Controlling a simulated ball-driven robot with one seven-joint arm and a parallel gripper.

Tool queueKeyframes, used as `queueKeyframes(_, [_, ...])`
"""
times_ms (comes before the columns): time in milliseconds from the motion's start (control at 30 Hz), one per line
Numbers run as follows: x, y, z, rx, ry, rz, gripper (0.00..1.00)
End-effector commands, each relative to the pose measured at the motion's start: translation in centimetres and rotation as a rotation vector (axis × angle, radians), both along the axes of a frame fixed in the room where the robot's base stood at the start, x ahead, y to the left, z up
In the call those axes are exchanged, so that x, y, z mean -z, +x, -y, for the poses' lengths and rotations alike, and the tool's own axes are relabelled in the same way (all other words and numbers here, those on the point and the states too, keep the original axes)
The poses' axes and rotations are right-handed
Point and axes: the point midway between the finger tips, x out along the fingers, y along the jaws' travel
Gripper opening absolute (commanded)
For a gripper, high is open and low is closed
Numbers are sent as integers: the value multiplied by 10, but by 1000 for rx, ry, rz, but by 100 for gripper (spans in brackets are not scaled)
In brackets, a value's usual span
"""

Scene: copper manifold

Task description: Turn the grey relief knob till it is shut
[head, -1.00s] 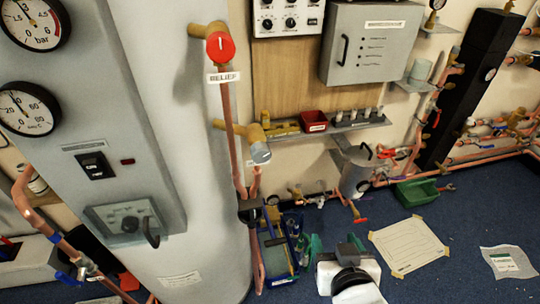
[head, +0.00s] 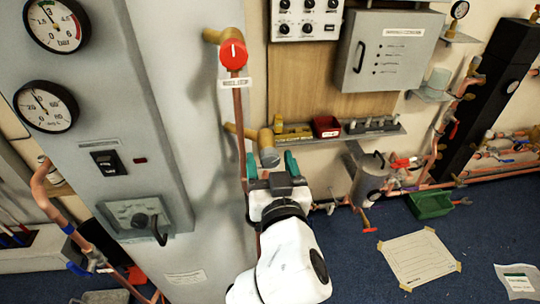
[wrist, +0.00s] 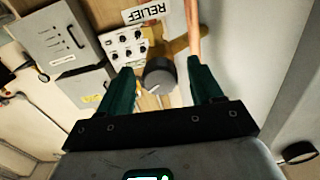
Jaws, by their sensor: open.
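In the wrist view the grey knob (wrist: 160,78) appears between the two green fingers. My gripper (head: 271,164) is open just below and in front of it, with one finger to each side. I cannot tell whether either finger touches the knob.
A red knob (head: 232,54) is on the same pipe above. A shelf (head: 345,134) with a red bin (head: 326,126) is to the right.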

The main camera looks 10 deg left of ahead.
Motion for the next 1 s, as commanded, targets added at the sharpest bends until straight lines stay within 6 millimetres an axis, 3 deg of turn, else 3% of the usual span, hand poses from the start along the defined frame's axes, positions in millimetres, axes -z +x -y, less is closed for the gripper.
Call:
queueKeyframes(167, [0, 12, -3, 1, 0, -1, 65])
queueKeyframes(467, [1, 13, -3, 1, 1, -1, 65])
queueKeyframes(1000, [1, 13, -3, 0, 0, -1, 13])
